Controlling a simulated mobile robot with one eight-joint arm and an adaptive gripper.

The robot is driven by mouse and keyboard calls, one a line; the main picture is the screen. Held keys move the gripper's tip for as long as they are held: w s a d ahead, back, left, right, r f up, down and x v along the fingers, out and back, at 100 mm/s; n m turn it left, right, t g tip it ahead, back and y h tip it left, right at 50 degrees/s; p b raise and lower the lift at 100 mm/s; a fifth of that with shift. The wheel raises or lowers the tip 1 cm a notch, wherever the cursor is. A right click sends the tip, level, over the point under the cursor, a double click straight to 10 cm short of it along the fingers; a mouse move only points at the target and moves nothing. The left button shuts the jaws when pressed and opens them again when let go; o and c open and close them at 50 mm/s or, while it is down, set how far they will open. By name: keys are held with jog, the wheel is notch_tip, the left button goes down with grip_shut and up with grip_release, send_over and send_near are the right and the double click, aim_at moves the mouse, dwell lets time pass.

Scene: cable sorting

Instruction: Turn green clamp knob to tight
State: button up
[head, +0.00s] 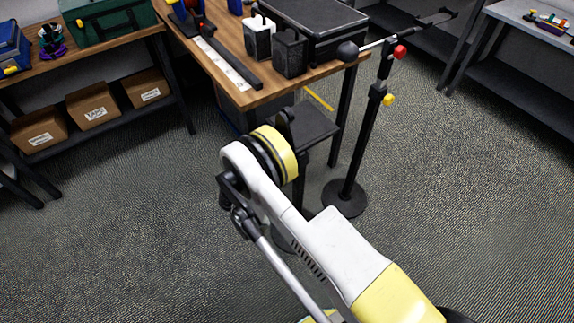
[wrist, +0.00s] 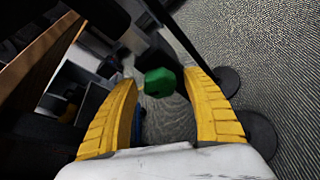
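A green knob (wrist: 160,82) shows in the wrist view, in the gap between the fingers of my gripper (wrist: 158,77). The two yellow fingers are apart, one on each side of the knob. I cannot tell whether either finger touches it, or how far beyond the tips it lies. In the head view I do not see the green knob. A black clamp stand (head: 366,140) there carries a red knob (head: 400,52) and a yellow knob (head: 388,99). My arm reaches toward the table, and my fingers are not visible in that view.
The wooden table (head: 318,74) bears a black case (head: 312,22), dark blocks and a white ruler strip. A dark stool (head: 309,126) and the stand's round base (head: 345,198) are close beyond my arm. Shelves with boxes stand left. Open carpet (head: 470,200) lies right.

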jog(key=v, duration=1.2)
